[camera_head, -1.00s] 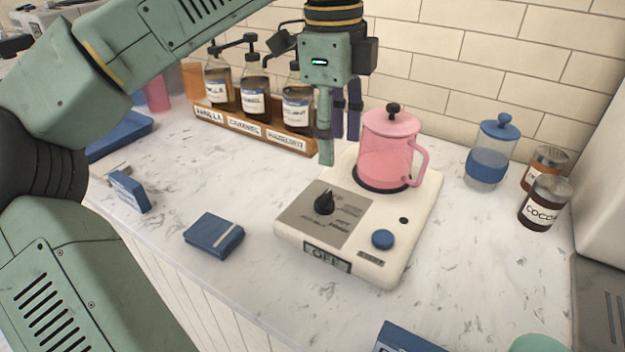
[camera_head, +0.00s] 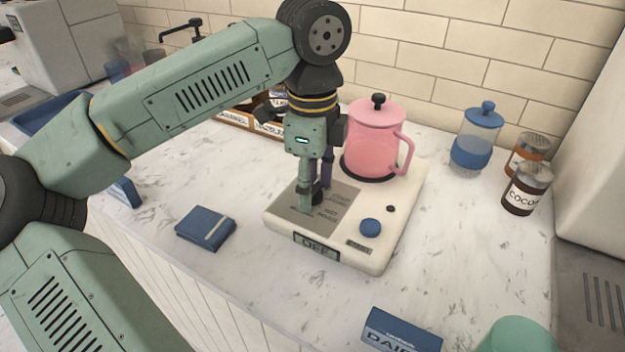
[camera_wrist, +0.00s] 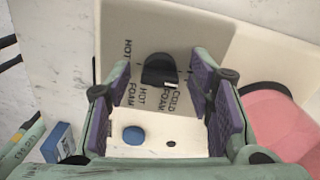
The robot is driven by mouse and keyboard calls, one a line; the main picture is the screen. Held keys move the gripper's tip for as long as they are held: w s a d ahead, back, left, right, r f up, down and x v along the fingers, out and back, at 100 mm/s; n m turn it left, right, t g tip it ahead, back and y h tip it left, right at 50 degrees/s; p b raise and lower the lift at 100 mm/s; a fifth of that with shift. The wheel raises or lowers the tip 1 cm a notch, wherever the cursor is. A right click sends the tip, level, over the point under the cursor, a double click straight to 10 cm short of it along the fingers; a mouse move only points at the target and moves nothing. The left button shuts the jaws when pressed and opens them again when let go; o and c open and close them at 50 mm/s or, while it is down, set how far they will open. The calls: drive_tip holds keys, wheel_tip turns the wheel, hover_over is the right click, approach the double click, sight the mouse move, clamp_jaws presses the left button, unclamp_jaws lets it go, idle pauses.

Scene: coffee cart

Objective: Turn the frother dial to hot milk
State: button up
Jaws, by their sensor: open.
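The frother base (camera_head: 393,225) is a cream block with a grey dial plate (camera_head: 335,217) and a front display (camera_head: 316,248) that reads OFF. My gripper (camera_head: 314,190) is low over the plate, pointing down, its fingers apart. In the wrist view the black dial (camera_wrist: 156,70) lies between the spread fingers of my gripper (camera_wrist: 160,80), with gaps visible on both sides. A pale mark on the dial faces the lower right, near the COLD FOAM label. HOT FOAM and another HOT label lie to its left. My fingers mostly hide the dial in the head view.
A pink lidded jug (camera_head: 373,140) stands on the base just behind my gripper. A blue button (camera_head: 370,227) is at the front right. A blue packet (camera_head: 205,228) lies to the left. A blue-lidded jar (camera_head: 477,138) and a cocoa jar (camera_head: 527,188) stand to the right.

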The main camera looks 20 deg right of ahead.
clamp_jaws()
idle(0.6)
